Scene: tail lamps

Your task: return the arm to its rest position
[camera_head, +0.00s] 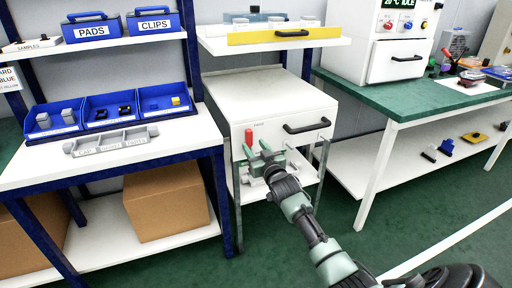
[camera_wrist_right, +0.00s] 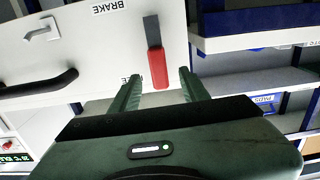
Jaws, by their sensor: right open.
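My right gripper (camera_head: 260,156) is in front of the white cabinet (camera_head: 262,98) in the head view, below its front edge. In the right wrist view its two fingers (camera_wrist_right: 160,90) are apart with nothing held between them. A red lever (camera_wrist_right: 156,55) on the white front panel shows just beyond the fingertips. It also shows in the head view (camera_head: 249,136), just above the gripper. I cannot tell whether a finger touches it. The arm comes in from the lower right. My left gripper is not in view.
A black handle (camera_head: 306,126) sticks out of the cabinet front. At left, a white bench (camera_head: 110,160) carries blue bins (camera_head: 110,108) and a grey labelled rack (camera_head: 112,141). At right stands a green-topped table (camera_head: 400,97). Green floor (camera_head: 290,235) is open in front.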

